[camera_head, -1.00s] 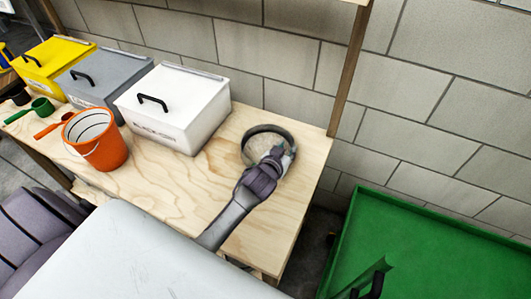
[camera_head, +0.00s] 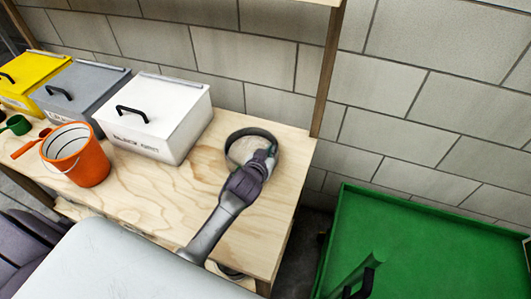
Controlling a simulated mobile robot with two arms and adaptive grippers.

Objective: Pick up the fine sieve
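The fine sieve (camera_head: 240,150) is a round dark ring with a pale mesh. It lies near the right end of the plywood table (camera_head: 190,190). The sieve looks to be resting on the wood. My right gripper is not in view.
An orange bucket (camera_head: 88,163), a white lidded box (camera_head: 170,125), a grey box (camera_head: 75,100) and a yellow box (camera_head: 25,75) stand to the left. A wooden post (camera_head: 326,75) rises behind the sieve. A green container (camera_head: 420,225) is at right. Table around the sieve is bare.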

